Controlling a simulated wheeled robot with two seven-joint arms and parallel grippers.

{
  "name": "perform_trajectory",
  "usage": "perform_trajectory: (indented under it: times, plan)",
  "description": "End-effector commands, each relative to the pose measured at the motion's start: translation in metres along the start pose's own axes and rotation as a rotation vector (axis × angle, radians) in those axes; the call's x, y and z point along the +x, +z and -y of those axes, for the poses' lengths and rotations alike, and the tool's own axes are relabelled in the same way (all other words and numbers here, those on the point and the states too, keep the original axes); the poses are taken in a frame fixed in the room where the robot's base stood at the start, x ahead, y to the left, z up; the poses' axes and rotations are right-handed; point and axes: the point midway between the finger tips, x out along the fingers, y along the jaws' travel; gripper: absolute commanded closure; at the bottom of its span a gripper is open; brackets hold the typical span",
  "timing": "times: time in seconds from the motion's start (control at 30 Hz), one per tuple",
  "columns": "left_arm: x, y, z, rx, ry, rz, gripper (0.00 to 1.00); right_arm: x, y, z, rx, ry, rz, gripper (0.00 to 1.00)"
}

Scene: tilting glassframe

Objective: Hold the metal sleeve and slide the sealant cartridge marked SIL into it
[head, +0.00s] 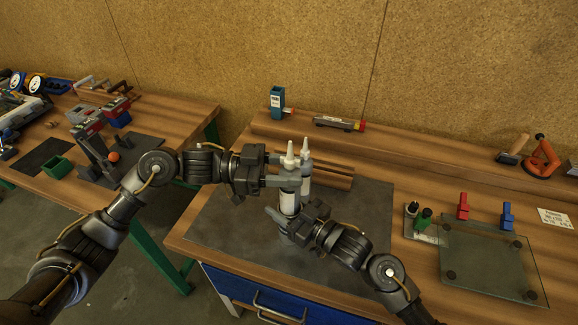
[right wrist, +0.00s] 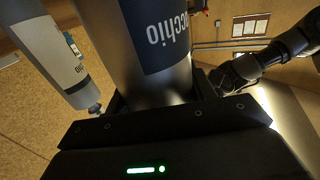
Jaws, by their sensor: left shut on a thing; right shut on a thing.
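My left gripper (head: 287,180) is shut on a pale cartridge (head: 289,201) with a white nozzle (head: 290,156), held upright over the dark mat. My right gripper (head: 287,222) is lower and shut on the metal sleeve, a grey cylinder (head: 284,238) below the cartridge. I cannot tell whether the cartridge's lower end is inside the sleeve. A second nozzled cartridge (head: 305,165) shows close behind; no SIL mark is readable. A labelled pale tube also shows in the right wrist view (right wrist: 50,50).
The dark mat (head: 225,215) lies under my grippers. Wooden strips (head: 335,180) lie behind. A glass plate (head: 485,262) with red and blue clamps, plus a small bottle holder (head: 418,232), are at right. A blue box (head: 277,99) stands on the back ledge.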

Motion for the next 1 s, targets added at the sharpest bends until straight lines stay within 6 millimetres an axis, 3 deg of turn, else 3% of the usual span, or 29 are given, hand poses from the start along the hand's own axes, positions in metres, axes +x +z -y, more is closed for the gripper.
perform_trajectory:
  times: [1.0]
  plan:
    - [0.000, 0.025, 0.000, 0.000, 0.000, -0.001, 1.00, 0.000, 0.000, 0.000, 0.000, 0.000, 0.000, 0.71]
